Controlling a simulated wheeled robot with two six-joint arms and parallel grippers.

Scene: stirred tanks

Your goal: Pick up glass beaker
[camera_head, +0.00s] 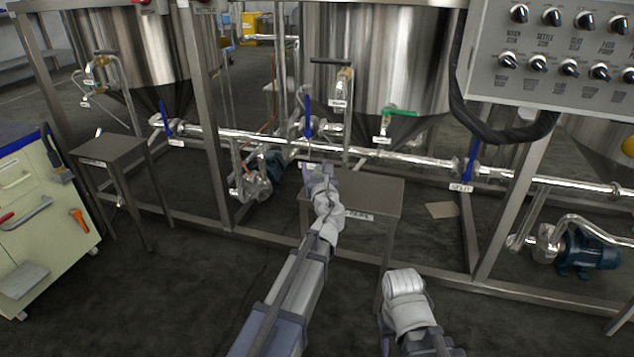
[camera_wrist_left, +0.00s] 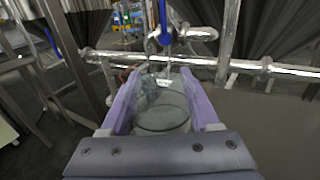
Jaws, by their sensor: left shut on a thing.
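The clear glass beaker (camera_wrist_left: 163,118) is between the two purple fingers of my left gripper (camera_wrist_left: 163,100) in the left wrist view. Its round rim shows, and the background is visible through the glass. My left gripper is shut on it. In the head view my left gripper (camera_head: 316,170) is at the back left edge of a small grey metal table (camera_head: 375,192). The beaker is hard to make out there, and I cannot tell whether its base touches anything.
A second small table (camera_head: 108,150) stands at the left, near a drawer cabinet (camera_head: 40,195). Large steel tanks (camera_head: 375,60), a horizontal pipe (camera_head: 400,158) and blue valve handles lie behind the gripper. A control panel (camera_head: 555,50) hangs at the upper right. The grey table's top looks clear.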

